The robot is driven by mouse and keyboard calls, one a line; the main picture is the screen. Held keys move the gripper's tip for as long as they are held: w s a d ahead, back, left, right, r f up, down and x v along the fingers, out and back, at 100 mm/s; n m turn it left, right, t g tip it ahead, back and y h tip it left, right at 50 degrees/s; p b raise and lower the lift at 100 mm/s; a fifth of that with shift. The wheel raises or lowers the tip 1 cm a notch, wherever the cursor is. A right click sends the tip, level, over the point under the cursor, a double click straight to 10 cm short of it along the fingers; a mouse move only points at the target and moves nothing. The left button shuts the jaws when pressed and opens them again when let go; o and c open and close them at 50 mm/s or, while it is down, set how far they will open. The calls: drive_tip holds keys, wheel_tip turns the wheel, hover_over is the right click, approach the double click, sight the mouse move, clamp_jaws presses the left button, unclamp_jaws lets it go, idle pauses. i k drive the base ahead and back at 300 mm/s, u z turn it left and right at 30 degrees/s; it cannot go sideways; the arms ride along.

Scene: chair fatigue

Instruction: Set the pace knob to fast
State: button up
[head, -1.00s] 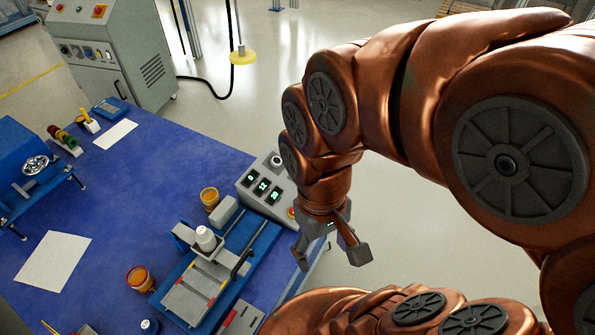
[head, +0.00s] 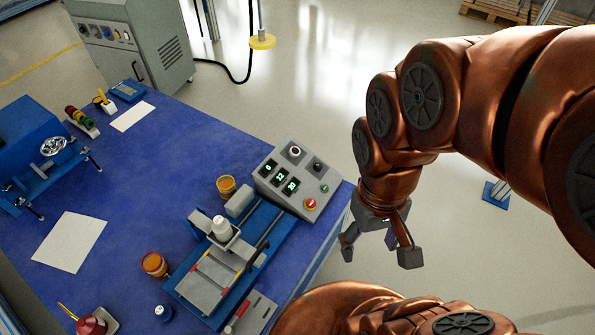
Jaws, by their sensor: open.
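A grey control box (head: 301,180) stands on the blue table near its right corner, with three lit green displays. On its top face are a dark round knob with a pale ring (head: 295,152) and a smaller black knob (head: 318,167). I cannot read their labels or settings, so I cannot tell which is the pace knob. A red button (head: 310,204) and a small green button (head: 324,188) are also on the box. My gripper (head: 379,252) is open and empty, pointing down to the right of the box, apart from it and past the table's edge.
A blue slide fixture (head: 222,268) with a white-capped bottle (head: 222,228) stands just left of the box. Orange jars (head: 226,186) are close by. A blue machine (head: 40,150) is at the far left. The floor right of the table is mostly clear.

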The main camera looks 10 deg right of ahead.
sight(317, 166)
drive_tip(key=k, duration=0.5)
drive_tip(key=z, duration=1.2)
drive_tip(key=i, duration=1.05)
drive_tip(key=u, duration=2.25)
